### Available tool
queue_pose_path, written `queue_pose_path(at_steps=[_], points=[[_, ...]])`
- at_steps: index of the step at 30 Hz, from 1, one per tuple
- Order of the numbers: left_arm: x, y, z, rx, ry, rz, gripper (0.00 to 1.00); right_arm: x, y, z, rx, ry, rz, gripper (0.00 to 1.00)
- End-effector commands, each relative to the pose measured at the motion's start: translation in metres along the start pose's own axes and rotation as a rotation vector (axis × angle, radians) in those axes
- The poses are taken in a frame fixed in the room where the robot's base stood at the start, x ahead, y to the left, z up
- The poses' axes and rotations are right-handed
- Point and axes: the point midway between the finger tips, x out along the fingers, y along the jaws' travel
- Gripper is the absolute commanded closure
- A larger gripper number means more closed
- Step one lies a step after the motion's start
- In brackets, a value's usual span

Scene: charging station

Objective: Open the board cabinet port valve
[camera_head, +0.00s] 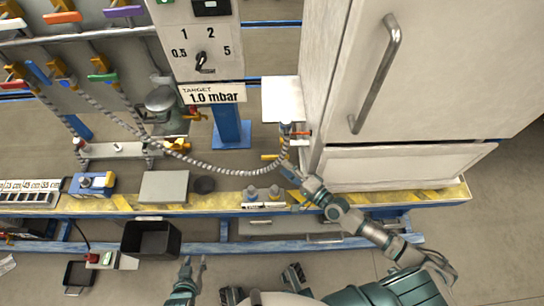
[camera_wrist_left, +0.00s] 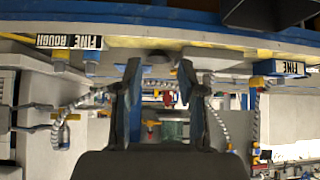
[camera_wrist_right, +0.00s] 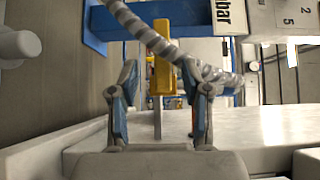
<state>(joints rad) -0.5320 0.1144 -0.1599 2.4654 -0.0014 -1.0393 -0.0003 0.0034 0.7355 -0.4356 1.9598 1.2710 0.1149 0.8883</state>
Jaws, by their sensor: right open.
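A yellow valve handle (camera_head: 270,156) shows at the left of the white cabinet, by the end of a grey ribbed hose (camera_head: 225,168). A red-handled fitting (camera_head: 301,133) is just above it. I cannot tell which one is the board cabinet port valve. My right gripper (camera_head: 288,167) is close to the hose end and the yellow handle. In the right wrist view, a yellow handle (camera_wrist_right: 162,65) shows between the open fingers (camera_wrist_right: 162,105), with the hose crossing it; contact is not clear. My left gripper (camera_head: 193,268) is open and empty, low in front of the bench (camera_wrist_left: 158,90).
The white cabinet (camera_head: 435,75) with a long handle stands at the right. A dial panel (camera_head: 205,45) with a 1.0 mbar target sign stands at the back. A yellow-edged bench (camera_head: 225,205) runs across, with a black bin (camera_head: 150,239) below it. Several coloured valves are at upper left.

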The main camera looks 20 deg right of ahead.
Motion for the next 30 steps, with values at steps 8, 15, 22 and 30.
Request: queue_pose_path(at_steps=[8,15,22,30], points=[[-0.007,-0.005,0.017,-0.002,-0.093,-0.004,0.60,0.057,-0.001,0.002,-0.001,0.000,-0.002,0.52],[-0.008,-0.003,0.020,-0.001,-0.109,-0.008,0.60,0.074,0.000,0.001,-0.001,-0.001,0.000,0.52],[-0.007,-0.003,0.020,-0.001,-0.112,-0.007,0.60,0.074,0.000,0.000,-0.001,-0.001,0.000,0.52],[-0.007,-0.003,0.020,-0.003,-0.111,-0.007,0.60,0.075,0.001,0.002,-0.002,-0.002,0.002,1.00]])
